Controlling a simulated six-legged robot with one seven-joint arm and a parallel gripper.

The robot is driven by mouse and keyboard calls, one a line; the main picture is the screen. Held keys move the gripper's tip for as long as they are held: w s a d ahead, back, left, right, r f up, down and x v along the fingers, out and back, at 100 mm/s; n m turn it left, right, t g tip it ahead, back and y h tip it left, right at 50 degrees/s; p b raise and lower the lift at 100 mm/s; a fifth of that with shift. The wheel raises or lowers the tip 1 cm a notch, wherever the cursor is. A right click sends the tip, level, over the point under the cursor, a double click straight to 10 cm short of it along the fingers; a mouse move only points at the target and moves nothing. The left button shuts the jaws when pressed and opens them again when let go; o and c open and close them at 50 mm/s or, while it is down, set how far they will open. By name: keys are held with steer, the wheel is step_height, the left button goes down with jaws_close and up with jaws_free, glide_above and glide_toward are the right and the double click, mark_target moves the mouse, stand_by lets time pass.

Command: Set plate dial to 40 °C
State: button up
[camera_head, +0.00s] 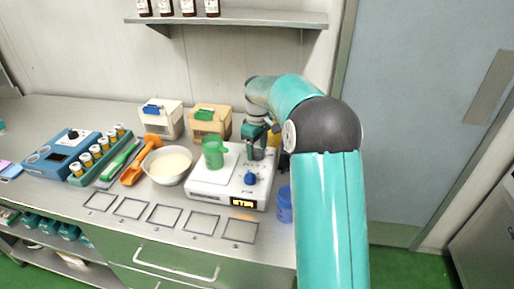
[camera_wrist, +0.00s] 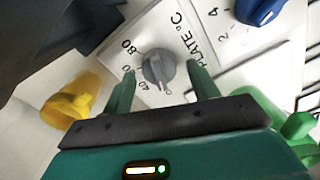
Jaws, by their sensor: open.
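The grey plate dial (camera_wrist: 158,70) sits on the white hotplate under the lettering "PLATE °C". A "80" mark is legible on its left, with smaller marks below. Its narrow pointer end faces the bottom of the wrist view, near the small lower marks; the exact reading is unclear. My gripper (camera_wrist: 163,90) is open, with one green finger on each side of the dial; I cannot tell whether they touch it. In the head view my gripper (camera_head: 258,143) hangs over the back right of the white hotplate (camera_head: 215,190), and mostly covers the dial.
A blue knob (camera_head: 250,178) stands in front of the dial, above a lit orange display (camera_head: 243,202). A green mug (camera_head: 214,152) stands on the hotplate's left. A yellow object (camera_wrist: 72,100) is close by my gripper. A blue jar (camera_head: 285,204) stands right; a white bowl (camera_head: 167,165) stands left.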

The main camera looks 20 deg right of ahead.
steer(key=c, duration=1)
steer(key=shift+o, duration=0.2)
steer(key=shift+m, duration=0.5)
steer(key=m, duration=0.3)
steer(key=shift+d+m, duration=0.15)
steer(key=shift+m, duration=2.35)
steer(key=o, duration=1)
steer(key=shift+c, duration=0.2)
